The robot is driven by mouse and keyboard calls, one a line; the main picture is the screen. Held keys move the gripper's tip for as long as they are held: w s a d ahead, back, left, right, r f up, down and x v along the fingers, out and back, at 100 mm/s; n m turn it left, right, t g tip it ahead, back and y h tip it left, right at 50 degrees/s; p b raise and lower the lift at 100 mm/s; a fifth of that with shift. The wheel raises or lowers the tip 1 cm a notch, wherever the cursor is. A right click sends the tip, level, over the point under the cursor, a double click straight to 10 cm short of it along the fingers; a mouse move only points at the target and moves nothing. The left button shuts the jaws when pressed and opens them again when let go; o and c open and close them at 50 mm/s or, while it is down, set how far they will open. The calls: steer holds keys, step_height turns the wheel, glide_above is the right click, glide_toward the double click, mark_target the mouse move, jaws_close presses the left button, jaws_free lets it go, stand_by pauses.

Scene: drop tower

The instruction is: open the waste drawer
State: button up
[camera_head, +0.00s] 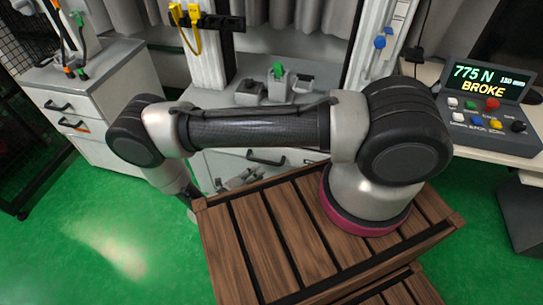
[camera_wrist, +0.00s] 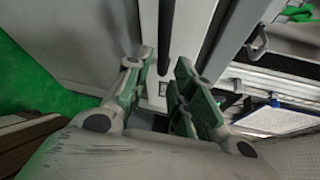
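In the head view, a white cabinet under the middle bench has a drawer front with a dark bar handle (camera_head: 265,158). The left cabinet has drawers with dark handles (camera_head: 60,106), and an orange label is beside the lower one. I cannot tell which is the waste drawer. In the wrist view, my gripper (camera_wrist: 160,78) is open, its green-padded fingers apart with nothing visibly held between them. A pale panel and dark strip lie beyond the fingertips. A dark handle-like part (camera_wrist: 256,44) is right of the fingers, apart from them. My forearm hides part of the middle bench.
A slatted wooden platform (camera_head: 262,235) lies under my arm's base. Grey fixtures with a green part (camera_head: 277,73) stand on the middle bench. A control box (camera_head: 488,100) at the right reads "775 N BROKE". Green floor at the left is clear, beside a dark mesh fence.

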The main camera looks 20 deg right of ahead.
mark_target(263, 163)
steer(key=w+d+n, duration=0.1)
steer(key=d, duration=0.1)
steer(key=w+d+n, duration=0.1)
steer(key=w, duration=0.1)
steer(key=w+d+f+n, duration=0.1)
steer(key=w+d, duration=0.1)
steer(key=shift+w+d+f+t, duration=0.1)
steer(key=shift+d+t, duration=0.25)
steer(key=shift+t, duration=0.05)
jaws_close()
